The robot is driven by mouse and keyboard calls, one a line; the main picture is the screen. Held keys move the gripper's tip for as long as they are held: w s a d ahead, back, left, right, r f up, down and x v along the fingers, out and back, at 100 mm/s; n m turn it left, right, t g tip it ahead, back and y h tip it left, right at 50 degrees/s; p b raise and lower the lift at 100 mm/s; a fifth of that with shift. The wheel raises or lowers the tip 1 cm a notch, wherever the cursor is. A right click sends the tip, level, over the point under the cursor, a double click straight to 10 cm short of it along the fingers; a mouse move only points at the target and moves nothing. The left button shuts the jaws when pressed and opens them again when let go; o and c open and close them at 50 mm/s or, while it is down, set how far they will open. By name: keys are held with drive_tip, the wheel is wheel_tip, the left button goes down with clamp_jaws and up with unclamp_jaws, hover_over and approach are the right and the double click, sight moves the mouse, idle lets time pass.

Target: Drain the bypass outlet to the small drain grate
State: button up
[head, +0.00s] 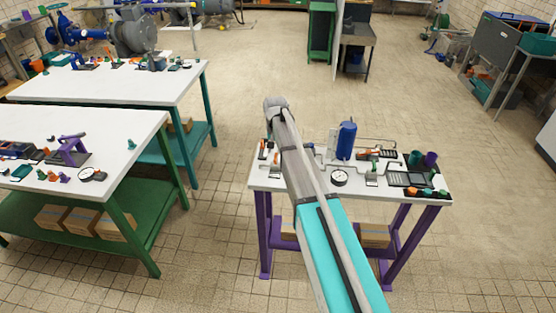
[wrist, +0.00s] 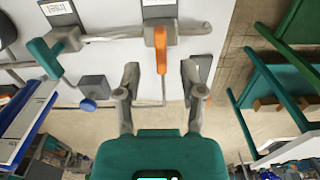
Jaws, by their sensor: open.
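In the wrist view my gripper (wrist: 160,72) is open and empty above the white tabletop, its two fingers spread apart. An orange valve lever (wrist: 160,46) on a grey pipe (wrist: 110,36) lies just beyond the fingertips, between them in the picture; contact cannot be told. A teal valve handle (wrist: 44,56) sits to the left on the pipework, with a blue knob (wrist: 88,105) near it. In the head view the pipework is on the small purple-legged table (head: 262,183). My arm hides the gripper there. I cannot surely identify the drain grate.
A blue cylinder (head: 346,141), a round gauge (head: 339,177) and a dark slatted panel (head: 407,180) stand on the same table. Purple and green cups are at its right end. Two larger white tables (head: 130,85) stand left. The tiled floor behind is open.

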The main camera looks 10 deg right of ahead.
sight(276, 156)
drive_tip(key=shift+f+b, duration=1.3)
drive_tip(key=shift+f, duration=0.3)
clamp_jaws()
drive_tip(key=shift+d, duration=0.45)
drive_tip(key=shift+a, duration=0.35)
